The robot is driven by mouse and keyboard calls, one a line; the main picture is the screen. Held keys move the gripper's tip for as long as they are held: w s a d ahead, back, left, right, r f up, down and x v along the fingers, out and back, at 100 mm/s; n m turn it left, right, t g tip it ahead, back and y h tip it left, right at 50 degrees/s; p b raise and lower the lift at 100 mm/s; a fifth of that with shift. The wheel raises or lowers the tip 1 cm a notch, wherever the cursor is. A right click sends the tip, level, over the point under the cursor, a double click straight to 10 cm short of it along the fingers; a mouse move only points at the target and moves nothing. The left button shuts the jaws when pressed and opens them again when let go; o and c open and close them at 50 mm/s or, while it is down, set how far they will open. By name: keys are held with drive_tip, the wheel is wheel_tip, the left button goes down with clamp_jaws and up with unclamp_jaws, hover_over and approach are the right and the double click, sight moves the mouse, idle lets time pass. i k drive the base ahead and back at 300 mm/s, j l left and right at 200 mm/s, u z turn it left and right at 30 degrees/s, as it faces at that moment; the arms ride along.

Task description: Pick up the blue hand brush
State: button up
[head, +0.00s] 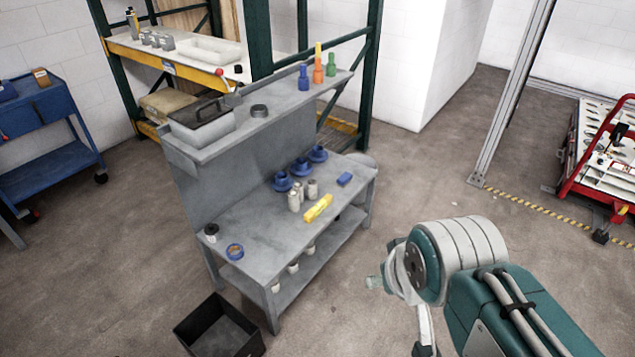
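A small blue block-shaped item (344,179) lies on the right end of the grey workbench's lower top (262,225). It may be the blue hand brush, but it is too small for me to make out bristles. My gripper (396,310) is at the lower right, in front of the bench and well apart from the blue item. The wrist partly hides it, and I cannot tell whether its fingers are open or shut. I see nothing held in it.
Beside the blue item are a yellow item (318,208), pale cylinders (294,200) and blue round parts (301,167). A black bin (220,331) stands on the floor.

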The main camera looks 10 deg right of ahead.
sight(345, 179)
drive_tip(key=i+l+u, duration=0.45)
drive_tip(key=u, duration=0.25)
drive_tip(key=i+l+u, duration=0.15)
drive_tip(key=l+u, duration=0.25)
drive_tip(key=i+l+u, duration=0.1)
drive_tip(key=l, duration=0.4)
drive_tip(key=i+l+u, duration=0.1)
drive_tip(key=l, duration=0.4)
drive_tip(key=i+l, duration=0.2)
drive_tip(key=l, duration=0.35)
drive_tip(key=i+l+u, duration=0.15)
drive_tip(key=l, duration=0.35)
drive_tip(key=i+l, duration=0.1)
drive_tip(key=l, duration=0.4)
drive_tip(key=i+l, duration=0.1)
drive_tip(key=l, duration=0.45)
drive_tip(key=i+l, duration=0.1)
drive_tip(key=l, duration=0.4)
